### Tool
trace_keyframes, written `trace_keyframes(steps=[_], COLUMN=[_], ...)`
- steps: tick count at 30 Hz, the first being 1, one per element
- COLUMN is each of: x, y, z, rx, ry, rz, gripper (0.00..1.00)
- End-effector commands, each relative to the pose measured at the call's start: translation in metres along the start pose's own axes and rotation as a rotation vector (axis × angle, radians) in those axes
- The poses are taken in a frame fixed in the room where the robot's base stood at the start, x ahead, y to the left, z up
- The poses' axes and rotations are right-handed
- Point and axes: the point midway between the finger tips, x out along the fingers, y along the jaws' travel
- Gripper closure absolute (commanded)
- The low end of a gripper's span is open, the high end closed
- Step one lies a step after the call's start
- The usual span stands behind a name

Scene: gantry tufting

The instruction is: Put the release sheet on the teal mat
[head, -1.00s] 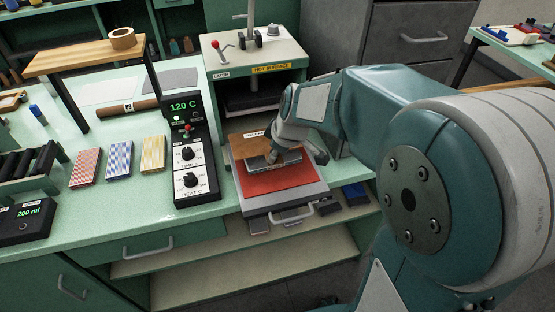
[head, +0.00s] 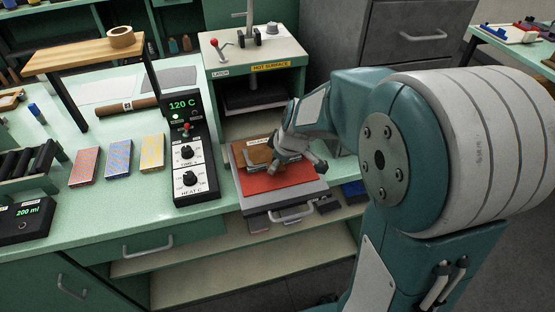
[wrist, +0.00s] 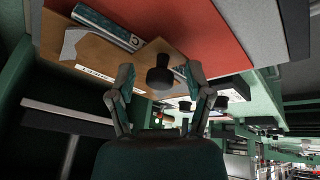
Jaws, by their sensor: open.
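A brown sheet with a white label, apparently the release sheet (head: 254,157), lies over the back left part of the red pad (head: 288,181) in the press drawer. It also shows in the wrist view (wrist: 118,57), with a teal-and-grey bar (wrist: 108,26) across it. My gripper (head: 302,161) is over the right side of the pad, just right of the sheet. In the wrist view its two fingers (wrist: 160,84) are spread apart near the sheet's edge, with a dark knob-like piece between them. I cannot make out a separate teal mat.
The press with its hot-surface label (head: 270,66) stands open behind the drawer. The control box (head: 188,160) reading 120 C stands left of it. Red, blue and yellow blocks (head: 119,159) lie farther left. A wooden shelf (head: 85,55) stands over the bench (head: 150,210).

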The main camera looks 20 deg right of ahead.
Motion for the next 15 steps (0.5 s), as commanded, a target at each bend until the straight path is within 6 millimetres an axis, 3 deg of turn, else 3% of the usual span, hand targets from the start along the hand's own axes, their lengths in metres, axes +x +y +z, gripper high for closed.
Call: trace_keyframes(steps=[5,15], x=[-0.012,-0.080], y=[0.001,0.001], z=[-0.001,-0.001], rx=[-0.001,0.000], ry=[0.002,0.004], rz=[0.003,0.006], gripper=[0.35,0.35])
